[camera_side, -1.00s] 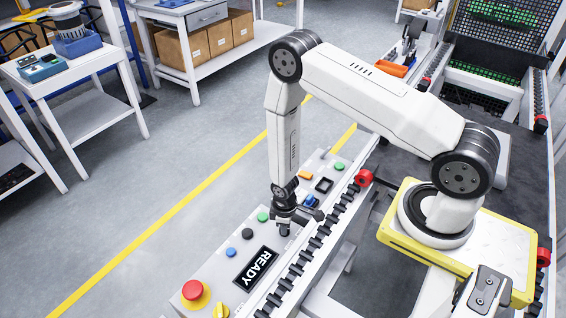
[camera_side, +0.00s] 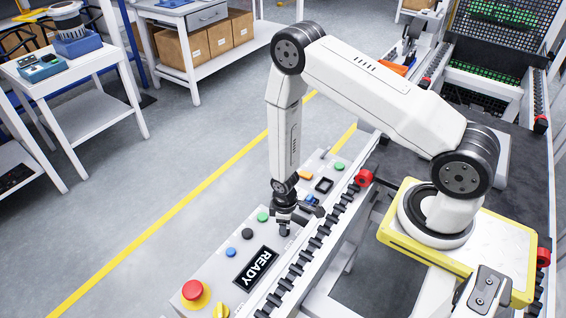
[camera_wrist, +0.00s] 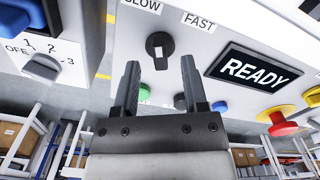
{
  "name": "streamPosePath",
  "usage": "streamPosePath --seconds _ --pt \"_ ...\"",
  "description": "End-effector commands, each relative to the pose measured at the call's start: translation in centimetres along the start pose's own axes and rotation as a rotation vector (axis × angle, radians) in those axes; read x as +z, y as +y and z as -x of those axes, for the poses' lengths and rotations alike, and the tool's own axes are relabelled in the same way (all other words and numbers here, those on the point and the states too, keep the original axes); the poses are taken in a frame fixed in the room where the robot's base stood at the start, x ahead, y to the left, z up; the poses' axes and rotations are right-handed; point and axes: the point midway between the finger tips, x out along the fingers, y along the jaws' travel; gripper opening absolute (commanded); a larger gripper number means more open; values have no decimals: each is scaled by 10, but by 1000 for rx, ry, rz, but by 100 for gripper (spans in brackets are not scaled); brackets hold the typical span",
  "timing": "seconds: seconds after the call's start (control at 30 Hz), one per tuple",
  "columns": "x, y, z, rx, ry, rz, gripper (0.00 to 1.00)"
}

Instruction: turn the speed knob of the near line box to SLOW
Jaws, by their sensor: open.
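The speed knob (camera_wrist: 160,48) is a black rotary knob with a pale mark, on the light grey line box (camera_wrist: 190,45). The words SLOW (camera_wrist: 142,5) and FAST (camera_wrist: 198,20) are printed on either side above it. I cannot tell surely which word the mark points to. My gripper (camera_wrist: 160,63) is open, its two dark fingers apart with the knob beyond and between their tips, and nothing held. In the side view my gripper (camera_side: 284,229) points down close over the box (camera_side: 215,265), and hides the knob there.
A READY display (camera_wrist: 252,69), a red button (camera_wrist: 283,124) on a yellow base, and green (camera_wrist: 144,92) and blue (camera_wrist: 219,106) buttons sit nearby on the box. The conveyor rail (camera_side: 318,240) runs alongside.

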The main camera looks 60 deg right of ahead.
Motion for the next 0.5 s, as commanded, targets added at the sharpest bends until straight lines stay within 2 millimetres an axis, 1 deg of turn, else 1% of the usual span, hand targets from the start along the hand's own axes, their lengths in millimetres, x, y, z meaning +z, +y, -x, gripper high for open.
streamPosePath --seconds 0.3,0.5 --pt "0 0 34 1 1 1 56" --pt "0 0 52 0 1 0 56"
